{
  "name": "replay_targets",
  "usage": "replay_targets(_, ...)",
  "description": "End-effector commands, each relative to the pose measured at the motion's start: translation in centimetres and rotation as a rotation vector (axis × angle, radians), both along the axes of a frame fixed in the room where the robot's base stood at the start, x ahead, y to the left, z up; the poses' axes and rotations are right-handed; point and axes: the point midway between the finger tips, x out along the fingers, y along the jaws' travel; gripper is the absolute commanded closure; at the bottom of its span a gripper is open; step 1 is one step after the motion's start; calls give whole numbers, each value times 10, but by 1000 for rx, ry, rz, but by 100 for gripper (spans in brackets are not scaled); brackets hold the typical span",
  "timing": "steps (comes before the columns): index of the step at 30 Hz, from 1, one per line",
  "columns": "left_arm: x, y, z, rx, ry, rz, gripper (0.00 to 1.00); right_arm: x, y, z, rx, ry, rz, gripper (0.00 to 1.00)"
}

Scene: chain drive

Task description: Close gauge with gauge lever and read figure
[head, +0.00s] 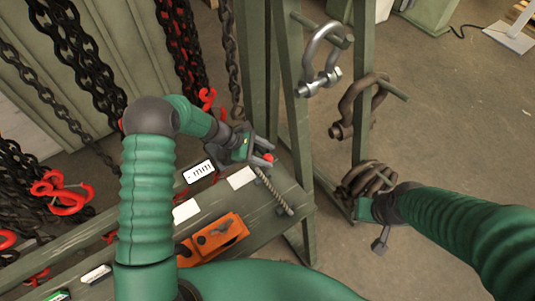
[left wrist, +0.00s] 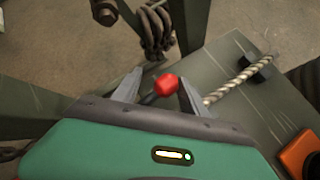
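A red knob (head: 268,158) on a short dark lever sits at the bench's far edge. In the left wrist view the red knob (left wrist: 166,84) lies between my left gripper's two fingers, with a gap to the left finger and closer to the right one. My left gripper (head: 263,152) is open around it; contact cannot be told. A white plate with black marks (head: 199,172) lies on the bench left of my gripper; its figure is too small to read. The gauge body is not clearly seen. My right gripper (head: 366,208) is beside a rusty shackle (head: 370,178); its fingers are unclear.
Blank white cards (head: 186,210) lie nearby. Shackles (head: 320,58) hang on a green frame (head: 290,100). Black chains with red hooks (head: 62,193) hang at left.

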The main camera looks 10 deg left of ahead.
Motion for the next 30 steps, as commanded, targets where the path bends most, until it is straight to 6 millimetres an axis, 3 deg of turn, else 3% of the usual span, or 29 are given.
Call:
replay_targets(10, 0, -1, 4, -2, 0, -2, 47, 0, 0, 0, 0, 0, 0, 64)
replay_targets(16, -2, -1, 38, -1, -2, 0, 47, 0, 0, -1, 0, 0, 0, 64)
replay_targets(24, -83, -15, 41, -1, 4, 0, 47, 0, 0, -10, 0, 0, 0, 64)
replay_targets(30, -134, -23, 45, 0, 4, 1, 47, 0, 0, -17, 0, 0, 0, 64)
